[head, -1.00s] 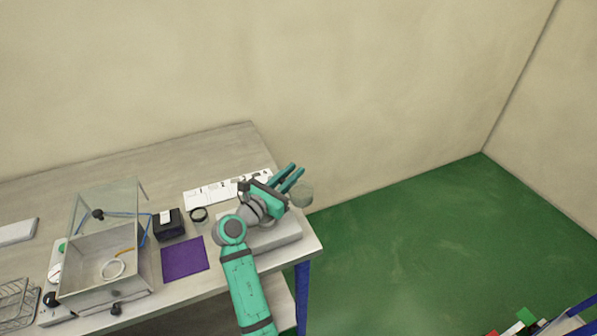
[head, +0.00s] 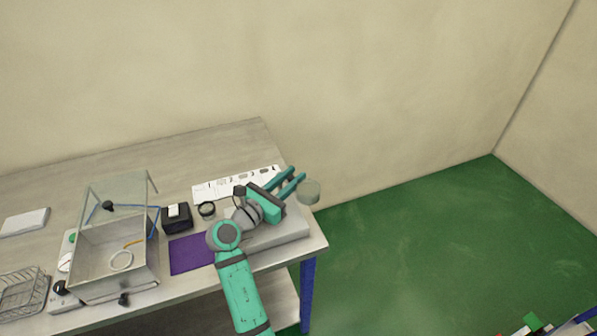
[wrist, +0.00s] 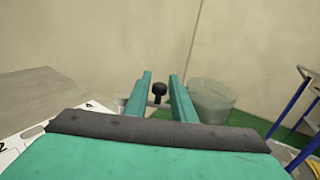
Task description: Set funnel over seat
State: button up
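My gripper (head: 296,179) is over the right end of the table. In the wrist view its two teal fingers (wrist: 160,80) are apart with nothing clamped between them. A black knob (wrist: 159,89) shows in the gap, beyond the fingertips and not touching either. A small pale thing (wrist: 122,99) lies left of the fingers. I cannot make out the seat; my arm hides part of the grey slab (head: 285,236).
A purple mat (head: 188,256), a black box (head: 176,221), a black ring (head: 207,209) and a numbered white strip (head: 215,190) lie left of my arm. An open box with a clear lid (head: 90,268) and a wire basket (head: 22,294) are farther left. The table ends at right.

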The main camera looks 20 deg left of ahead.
aim_at(289, 180)
jog(key=v, duration=0.7)
jog(key=shift+s, duration=0.1)
